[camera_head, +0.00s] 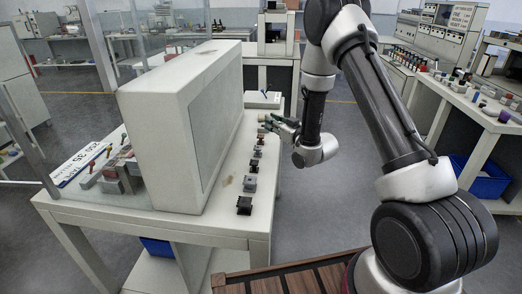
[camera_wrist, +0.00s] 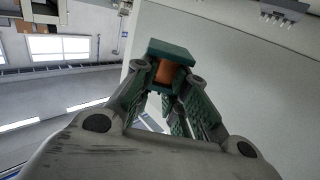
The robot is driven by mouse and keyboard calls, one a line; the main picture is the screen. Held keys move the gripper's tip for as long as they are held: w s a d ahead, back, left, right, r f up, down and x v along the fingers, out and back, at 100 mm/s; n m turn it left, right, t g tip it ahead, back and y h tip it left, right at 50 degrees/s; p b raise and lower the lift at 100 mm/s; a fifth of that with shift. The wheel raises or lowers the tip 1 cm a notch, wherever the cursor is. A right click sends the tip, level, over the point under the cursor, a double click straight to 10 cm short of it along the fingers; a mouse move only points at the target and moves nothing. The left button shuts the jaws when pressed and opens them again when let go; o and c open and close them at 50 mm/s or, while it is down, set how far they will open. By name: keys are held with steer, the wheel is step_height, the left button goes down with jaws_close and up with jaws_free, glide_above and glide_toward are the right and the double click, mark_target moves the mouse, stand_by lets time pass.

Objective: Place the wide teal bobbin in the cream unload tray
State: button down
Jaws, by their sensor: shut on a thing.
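The wide teal bobbin (camera_wrist: 171,50) has a teal flange and a copper-coloured winding, and it shows in the wrist view between my fingertips. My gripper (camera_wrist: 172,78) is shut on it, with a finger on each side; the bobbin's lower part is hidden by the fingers. In the head view my gripper (camera_head: 270,122) is small, at the far right edge of the white table, and the bobbin is hard to make out there. A pale low box (camera_head: 263,99) stands at the table's far end just beyond my gripper; I cannot tell whether it is the cream unload tray.
A large white cabinet (camera_head: 165,140) fills the middle of the table (camera_head: 225,222). Several small dark parts (camera_head: 250,184) stand in a row along the right edge. Grey and red parts (camera_head: 112,172) lie left of the cabinet. The floor right of the table is open.

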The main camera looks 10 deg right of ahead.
mark_target(272, 149)
step_height(272, 149, down, 9)
steer(key=shift+r, duration=0.1)
stand_by(0.4)
steer(key=c, duration=1.4)
jaws_free()
steer(key=shift+c, duration=0.2)
